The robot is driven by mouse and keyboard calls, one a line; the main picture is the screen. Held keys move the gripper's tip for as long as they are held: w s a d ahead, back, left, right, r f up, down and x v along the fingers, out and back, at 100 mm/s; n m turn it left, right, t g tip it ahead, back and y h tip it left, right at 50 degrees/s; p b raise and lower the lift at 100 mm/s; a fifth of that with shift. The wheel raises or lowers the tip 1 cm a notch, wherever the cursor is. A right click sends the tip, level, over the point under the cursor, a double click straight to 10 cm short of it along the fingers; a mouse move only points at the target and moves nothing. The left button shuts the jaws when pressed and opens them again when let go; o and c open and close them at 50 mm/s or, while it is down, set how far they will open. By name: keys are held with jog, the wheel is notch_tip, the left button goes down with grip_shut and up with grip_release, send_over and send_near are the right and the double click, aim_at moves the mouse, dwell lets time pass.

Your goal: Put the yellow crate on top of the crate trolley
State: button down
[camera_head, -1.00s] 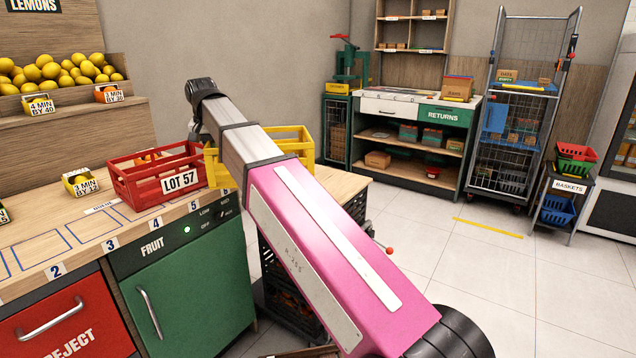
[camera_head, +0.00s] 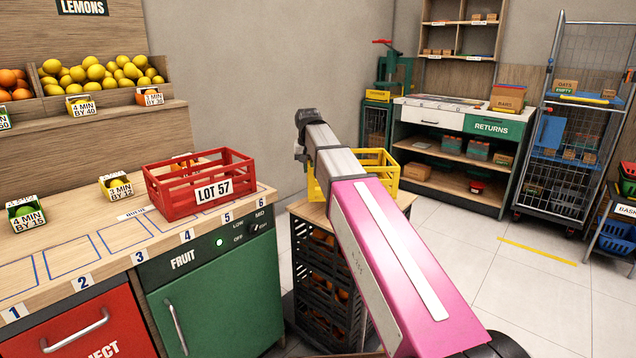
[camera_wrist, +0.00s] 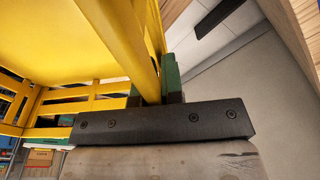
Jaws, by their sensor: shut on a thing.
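The yellow crate (camera_head: 386,159) is behind my arm in the head view, over the wooden top (camera_head: 408,200) of a dark crate stack (camera_head: 316,255) holding oranges. This stack seems to be the crate trolley. I cannot tell whether the crate touches the top. My gripper (camera_wrist: 155,85) is shut on the crate's side wall; its green fingers show around a yellow bar in the wrist view. The crate (camera_wrist: 70,35) fills the upper left there. In the head view the fingertips are hard to make out, and my arm hides part of the crate and stack.
A red LOT 57 crate (camera_head: 212,190) stands on the fruit counter (camera_head: 90,235), left of the yellow crate. The returns desk (camera_head: 455,150), a wire cage trolley (camera_head: 575,120) and a basket stand (camera_head: 622,215) are at the back right. The floor before them is clear.

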jog(key=d+f, duration=0.1)
jog(key=w+d+f, duration=0.1)
jog(key=shift+w+d, duration=0.1)
jog(key=shift+d, duration=0.25)
jog(key=shift+f, duration=1.95)
jog(key=c, duration=1.2)
grip_release()
jog(key=shift+c, duration=0.2)
jog(key=shift+r, duration=0.15)
notch_tip(320, 180, up, 12)
jog(key=s, duration=0.1)
jog(key=shift+s, duration=0.4)
